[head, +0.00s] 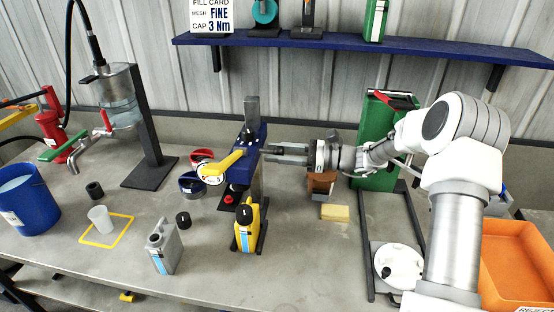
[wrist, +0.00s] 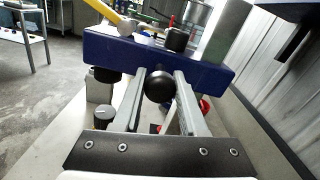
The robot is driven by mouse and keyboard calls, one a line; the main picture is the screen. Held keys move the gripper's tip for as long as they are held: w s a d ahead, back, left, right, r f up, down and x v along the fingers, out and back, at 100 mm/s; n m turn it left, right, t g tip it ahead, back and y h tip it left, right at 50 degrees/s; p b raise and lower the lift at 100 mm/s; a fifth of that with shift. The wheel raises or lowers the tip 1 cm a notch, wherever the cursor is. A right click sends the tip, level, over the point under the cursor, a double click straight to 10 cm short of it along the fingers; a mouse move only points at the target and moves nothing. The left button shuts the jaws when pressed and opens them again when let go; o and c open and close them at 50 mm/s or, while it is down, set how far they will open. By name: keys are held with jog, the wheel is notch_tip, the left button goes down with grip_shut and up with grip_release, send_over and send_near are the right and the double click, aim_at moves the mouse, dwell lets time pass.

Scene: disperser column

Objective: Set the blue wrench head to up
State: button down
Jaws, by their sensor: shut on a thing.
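The blue wrench head (head: 250,142) sits on a dark upright column (head: 251,106) in the middle of the bench. In the wrist view the blue head (wrist: 205,67) spans the picture as a wide bar, with a black round knob (wrist: 160,86) facing me. My gripper (head: 268,153) reaches the head from the right. In the wrist view my fingers (wrist: 159,84) are shut on the black knob. The head's far side is hidden in the wrist view.
A yellow canister (head: 246,229) stands in front of the column, with a grey canister (head: 165,248) at its left. A yellow sponge (head: 335,213) and brown block (head: 320,184) lie below my arm. A blue shelf (head: 340,42) runs above. An orange bin (head: 520,265) is at right.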

jog(key=shift+w+r, duration=0.1)
jog(key=shift+r, duration=0.35)
jog(key=c, duration=0.5)
grip_release()
jog(key=shift+f, duration=0.1)
jog(key=shift+d, duration=0.15)
jog(key=shift+d, duration=0.3)
jog(key=s+d, duration=0.1)
jog(key=d, duration=0.4)
jog(key=s+d, duration=0.1)
jog(key=d, duration=0.5)
jog(key=s+d+b, duration=0.1)
jog(key=d, duration=0.4)
jog(key=shift+s+d, duration=0.15)
jog(key=shift+s, duration=0.1)
